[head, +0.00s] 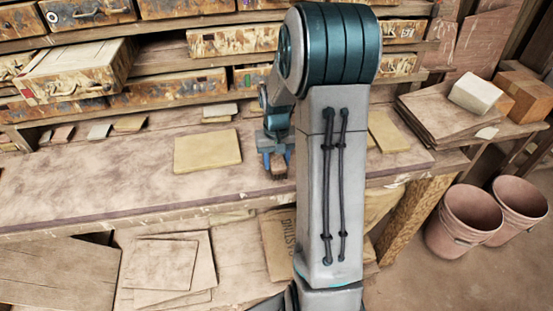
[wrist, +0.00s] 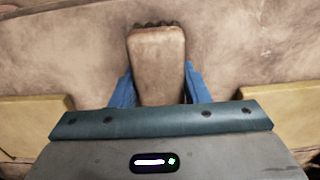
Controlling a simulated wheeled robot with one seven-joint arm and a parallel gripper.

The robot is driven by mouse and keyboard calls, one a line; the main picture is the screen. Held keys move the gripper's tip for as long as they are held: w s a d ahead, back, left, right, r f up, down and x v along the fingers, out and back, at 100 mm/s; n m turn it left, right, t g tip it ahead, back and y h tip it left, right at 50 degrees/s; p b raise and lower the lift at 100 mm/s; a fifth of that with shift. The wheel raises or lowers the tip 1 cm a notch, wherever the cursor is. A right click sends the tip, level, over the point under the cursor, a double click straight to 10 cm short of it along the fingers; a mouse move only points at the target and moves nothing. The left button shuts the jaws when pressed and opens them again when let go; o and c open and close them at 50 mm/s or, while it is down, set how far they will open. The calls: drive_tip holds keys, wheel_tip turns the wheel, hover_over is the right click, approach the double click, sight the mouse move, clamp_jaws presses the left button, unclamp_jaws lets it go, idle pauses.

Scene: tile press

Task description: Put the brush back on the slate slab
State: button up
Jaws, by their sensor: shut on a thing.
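My gripper (head: 277,162) hangs over the workbench, its blue fingers shut on the brush (head: 278,173). In the wrist view the brush (wrist: 157,68) shows as a worn brown wooden block between the fingers, with dark bristles at its far end. The brush is over bare bench top, between two flat yellowish slabs. One slab (head: 207,151) lies left of my gripper in the head view; the other (head: 388,131) is right, partly behind my arm. I see no clearly dark slate slab; I cannot tell which piece it is.
The wooden workbench (head: 90,185) is mostly clear at left. Small tiles (head: 98,131) lie along its back, below shelves of worn drawers (head: 167,90). Stacked boards (head: 455,115) carry a white block (head: 475,93) at right. Two pinkish buckets (head: 463,222) stand on the floor.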

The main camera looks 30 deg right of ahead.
sight(276, 156)
drive_tip(key=o, duration=0.9)
drive_tip(key=shift+o, duration=0.2)
wheel_tip(276, 156, up, 12)
drive_tip(key=s+a+r+n+t, duration=0.1)
drive_tip(key=s+a, duration=0.6)
drive_tip(key=s, duration=0.2)
drive_tip(key=s+a+r+n+t, duration=0.1)
drive_tip(key=s+a+n+t, duration=0.1)
drive_tip(key=s+a, duration=0.5)
drive_tip(key=shift+s, duration=1.5)
drive_tip(key=shift+r, duration=0.1)
